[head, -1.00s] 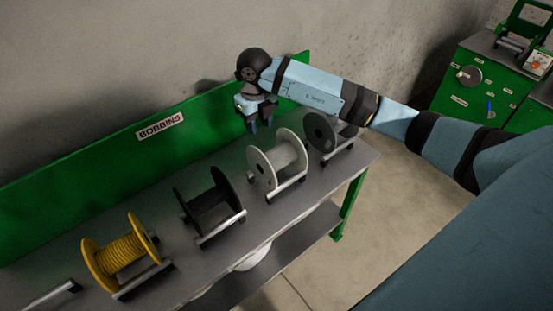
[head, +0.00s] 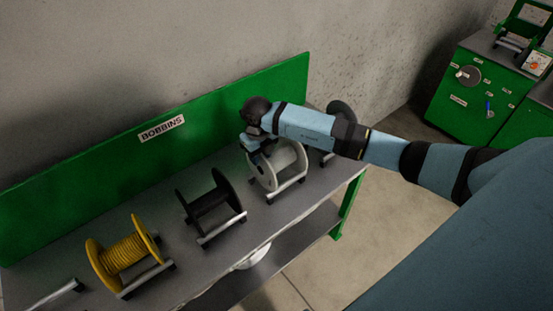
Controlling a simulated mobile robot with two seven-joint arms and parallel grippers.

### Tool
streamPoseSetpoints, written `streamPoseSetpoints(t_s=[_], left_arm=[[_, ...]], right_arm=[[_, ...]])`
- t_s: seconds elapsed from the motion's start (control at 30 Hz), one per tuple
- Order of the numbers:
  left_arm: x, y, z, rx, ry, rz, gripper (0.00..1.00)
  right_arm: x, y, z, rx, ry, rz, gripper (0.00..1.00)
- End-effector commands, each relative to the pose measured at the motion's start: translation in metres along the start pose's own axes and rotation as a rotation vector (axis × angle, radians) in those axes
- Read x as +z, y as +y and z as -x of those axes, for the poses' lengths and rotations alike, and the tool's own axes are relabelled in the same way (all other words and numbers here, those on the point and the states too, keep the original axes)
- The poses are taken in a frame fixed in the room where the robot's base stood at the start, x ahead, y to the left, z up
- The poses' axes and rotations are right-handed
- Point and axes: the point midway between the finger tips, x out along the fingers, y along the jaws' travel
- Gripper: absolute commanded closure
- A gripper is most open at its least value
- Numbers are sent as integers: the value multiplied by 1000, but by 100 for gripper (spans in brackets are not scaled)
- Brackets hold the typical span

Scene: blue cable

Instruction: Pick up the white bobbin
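The white bobbin (head: 281,172) stands upright on its small holder on the grey shelf top, right of the black bobbin. My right gripper (head: 258,155) is lowered at the bobbin's upper left side, and the wrist hides the bobbin's top. The fingers are dark and small here. I cannot tell whether they touch the bobbin or how far apart they are. My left gripper is not in the head view.
A black bobbin (head: 212,203) and a yellow bobbin (head: 124,253) stand to the left. A grey bobbin (head: 341,112) is behind my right forearm. A green back panel (head: 80,195) labelled BOBBINS rises behind. A green cabinet (head: 478,105) stands far right.

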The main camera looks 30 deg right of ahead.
Motion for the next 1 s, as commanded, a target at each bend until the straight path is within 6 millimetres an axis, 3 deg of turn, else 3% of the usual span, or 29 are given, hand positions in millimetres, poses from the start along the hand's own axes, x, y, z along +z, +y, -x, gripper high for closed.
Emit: streamPoseSetpoints(t_s=[0.07,0.1,0.23,0.27,1.0], left_arm=[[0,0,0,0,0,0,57],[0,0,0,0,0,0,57],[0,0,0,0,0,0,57],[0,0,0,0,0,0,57],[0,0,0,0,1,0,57]], right_arm=[[0,0,0,0,-1,0,63],[0,0,0,0,0,0,67],[0,0,0,0,0,1,97],[0,0,0,0,0,1,100],[0,0,1,0,-1,1,100]])
